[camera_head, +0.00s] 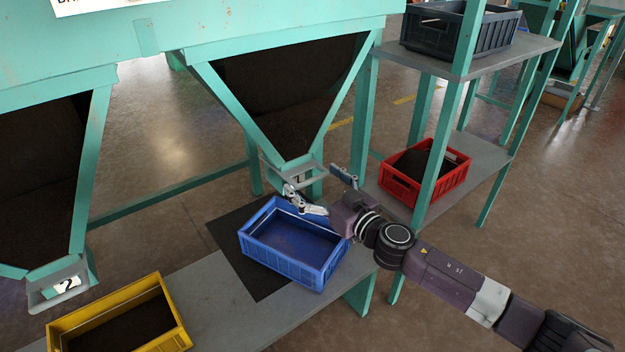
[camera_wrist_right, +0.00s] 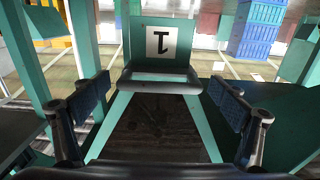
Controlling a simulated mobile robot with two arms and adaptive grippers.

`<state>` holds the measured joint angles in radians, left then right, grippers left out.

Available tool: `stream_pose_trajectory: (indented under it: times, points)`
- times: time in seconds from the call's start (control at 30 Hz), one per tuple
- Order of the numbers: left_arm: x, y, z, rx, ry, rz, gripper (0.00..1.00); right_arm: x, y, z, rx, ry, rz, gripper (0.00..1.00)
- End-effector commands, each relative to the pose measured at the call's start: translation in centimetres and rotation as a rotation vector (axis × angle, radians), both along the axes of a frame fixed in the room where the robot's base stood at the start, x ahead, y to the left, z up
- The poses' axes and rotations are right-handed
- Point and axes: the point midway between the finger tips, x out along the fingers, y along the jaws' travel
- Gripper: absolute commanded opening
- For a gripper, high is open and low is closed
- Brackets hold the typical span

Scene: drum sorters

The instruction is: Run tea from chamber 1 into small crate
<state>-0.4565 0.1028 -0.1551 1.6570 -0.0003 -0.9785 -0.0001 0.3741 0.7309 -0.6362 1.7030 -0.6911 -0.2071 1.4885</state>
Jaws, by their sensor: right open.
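Chamber 1 (camera_head: 287,90) is a green-framed hopper with dark contents. Its gate (camera_head: 276,181) is at the bottom tip; in the right wrist view the gate plate (camera_wrist_right: 138,42) carries a "1" label above a grey handle bar (camera_wrist_right: 158,87). My right gripper (camera_head: 320,187) is open at this gate. In the right wrist view its two padded fingers (camera_wrist_right: 160,100) stand apart on either side of the handle, without visible contact. A blue crate (camera_head: 318,272) stands below the gate on a dark mat and looks empty. My left gripper is out of view.
Chamber 2's gate (camera_head: 58,286) is at the left. A yellow crate (camera_head: 165,329) with dark contents stands on the grey bench (camera_head: 215,300). A red crate (camera_head: 458,177) with dark contents and a dark grey crate (camera_head: 495,38) sit on the shelf rack. Green posts stand near my right arm.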

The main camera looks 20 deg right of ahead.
Motion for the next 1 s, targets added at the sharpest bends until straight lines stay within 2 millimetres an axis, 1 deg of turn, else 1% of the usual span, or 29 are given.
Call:
stream_pose_trajectory:
  times: [0.23, 0.77, 0.87, 1.0]
  points:
    - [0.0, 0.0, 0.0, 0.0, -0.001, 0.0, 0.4, 0.1, 0.0, 0.0, 0.0, 0.0, 0.0, 0.9]
    - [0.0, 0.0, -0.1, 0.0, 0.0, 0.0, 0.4, 0.0, 0.0, 0.0, 0.0, 0.0, 0.0, 0.32]
    - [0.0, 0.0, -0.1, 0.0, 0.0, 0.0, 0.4, -0.1, 0.0, -0.1, 0.001, 0.001, 0.0, 0.31]
    - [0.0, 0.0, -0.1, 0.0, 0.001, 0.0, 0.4, -1.4, -0.5, -0.3, 0.004, 0.006, 0.0, 0.31]
